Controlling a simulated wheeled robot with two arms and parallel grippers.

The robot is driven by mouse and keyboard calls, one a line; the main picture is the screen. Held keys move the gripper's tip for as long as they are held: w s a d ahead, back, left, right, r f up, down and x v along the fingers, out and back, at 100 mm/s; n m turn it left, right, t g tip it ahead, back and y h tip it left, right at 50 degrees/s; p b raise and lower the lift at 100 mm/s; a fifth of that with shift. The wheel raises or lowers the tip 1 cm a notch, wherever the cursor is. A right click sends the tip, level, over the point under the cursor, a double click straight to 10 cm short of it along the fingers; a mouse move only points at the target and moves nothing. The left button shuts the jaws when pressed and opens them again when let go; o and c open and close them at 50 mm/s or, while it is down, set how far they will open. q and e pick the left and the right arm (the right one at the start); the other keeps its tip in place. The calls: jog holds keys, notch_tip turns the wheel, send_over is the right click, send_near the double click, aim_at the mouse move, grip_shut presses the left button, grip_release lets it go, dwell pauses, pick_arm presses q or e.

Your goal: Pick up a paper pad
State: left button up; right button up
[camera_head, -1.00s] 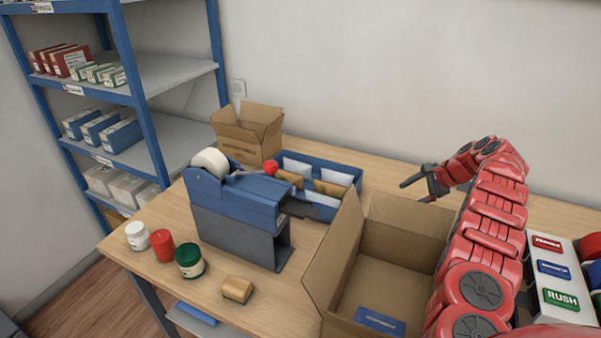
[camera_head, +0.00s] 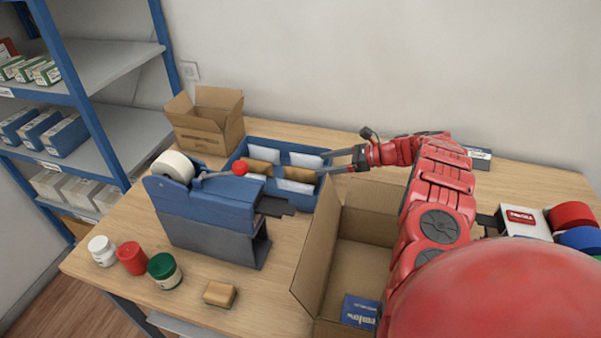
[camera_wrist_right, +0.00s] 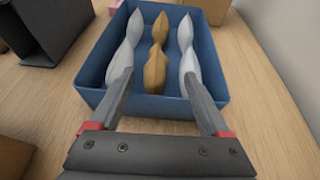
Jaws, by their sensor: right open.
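The paper pads are pillow-shaped, white and brown, standing in rows in a blue bin (camera_head: 270,142) at the back of the counter. A brown pad (camera_head: 300,173) and a white pad (camera_head: 305,160) show near the bin's right end. In the wrist view, a brown row (camera_wrist_right: 155,65) lies between two white rows, inside the bin (camera_wrist_right: 150,126). My right gripper (camera_head: 320,162) is open and empty at the bin's right end. In the wrist view its fingers (camera_wrist_right: 160,76) appear either side of the brown row, over the white pads; contact is unclear. My left gripper is out of view.
A blue tape machine (camera_head: 210,210) with a red-knobbed lever stands left of the bin. An open carton (camera_head: 310,245) is in front of the bin's right end, under my arm. A smaller carton (camera_head: 205,125) stands behind. Jars and a tan block (camera_head: 220,294) lie front left.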

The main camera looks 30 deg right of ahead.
aim_at(307, 169)
jog(key=shift+w+a, duration=0.15)
jog(key=shift+a, duration=0.05)
jog(key=shift+w+a+f+p, duration=0.15)
jog(key=shift+w+a+p, duration=0.1)
jog(key=shift+a+p, duration=0.2)
jog(key=x, duration=0.3)
jog(key=shift+a+f+p, duration=0.25)
jog(key=shift+f+p, duration=0.15)
jog(key=shift+f, duration=0.1)
jog(key=shift+w+a, duration=0.2)
jog(key=shift+w, duration=0.1)
grip_shut()
jog(key=shift+d+r, duration=0.1)
